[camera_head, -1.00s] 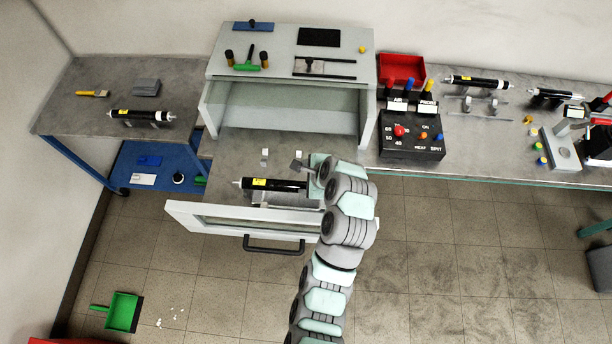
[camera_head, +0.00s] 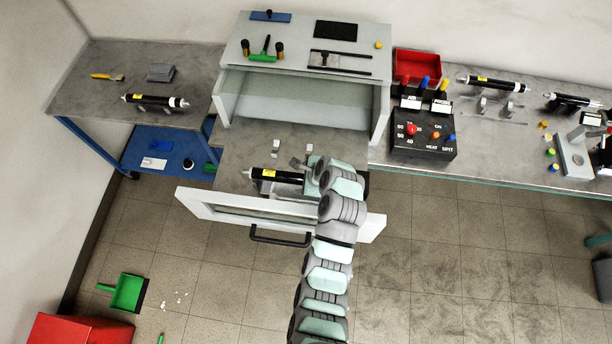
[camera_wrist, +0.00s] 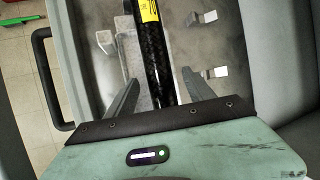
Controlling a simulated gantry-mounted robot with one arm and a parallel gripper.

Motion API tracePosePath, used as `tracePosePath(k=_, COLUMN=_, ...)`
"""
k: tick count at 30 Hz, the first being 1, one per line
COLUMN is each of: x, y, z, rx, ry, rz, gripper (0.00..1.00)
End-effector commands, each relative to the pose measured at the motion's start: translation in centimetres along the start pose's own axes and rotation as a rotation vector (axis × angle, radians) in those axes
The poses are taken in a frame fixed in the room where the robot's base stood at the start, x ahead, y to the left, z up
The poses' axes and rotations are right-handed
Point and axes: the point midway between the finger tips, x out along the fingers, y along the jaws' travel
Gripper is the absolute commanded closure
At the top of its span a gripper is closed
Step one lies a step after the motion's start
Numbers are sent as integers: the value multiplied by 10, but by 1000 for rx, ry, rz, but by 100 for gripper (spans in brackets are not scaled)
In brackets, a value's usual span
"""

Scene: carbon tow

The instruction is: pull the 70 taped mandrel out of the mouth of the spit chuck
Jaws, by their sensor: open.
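A black mandrel with a yellow label (camera_head: 272,174) lies roughly level above the open front door of the cabinet, with a pale tip at its left end. Its right part is hidden behind my arm. In the wrist view the mandrel (camera_wrist: 157,60) runs up the picture between the two fingers of my gripper (camera_wrist: 160,78). The fingers are open, one on each side of it, with a visible gap at the right. Whether either finger touches it is unclear.
The cabinet (camera_head: 232,58) stands behind, its open door (camera_head: 205,205) with a black handle (camera_head: 280,238) in front. Small pale brackets (camera_wrist: 208,17) stand near the mandrel. Other mandrels lie on the left bench (camera_head: 150,100) and right bench (camera_head: 492,82). A control box (camera_head: 425,148) stands at right.

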Motion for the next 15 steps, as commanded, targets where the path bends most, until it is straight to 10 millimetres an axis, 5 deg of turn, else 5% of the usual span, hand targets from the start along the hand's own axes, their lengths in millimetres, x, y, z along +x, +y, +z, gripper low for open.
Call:
tracePosePath(k=11, x=5, y=-1, z=0, rx=0, ry=1, rz=-4, gripper=38)
tracePosePath(k=15, x=5, y=-1, z=0, rx=0, ry=1, rz=-4, gripper=47)
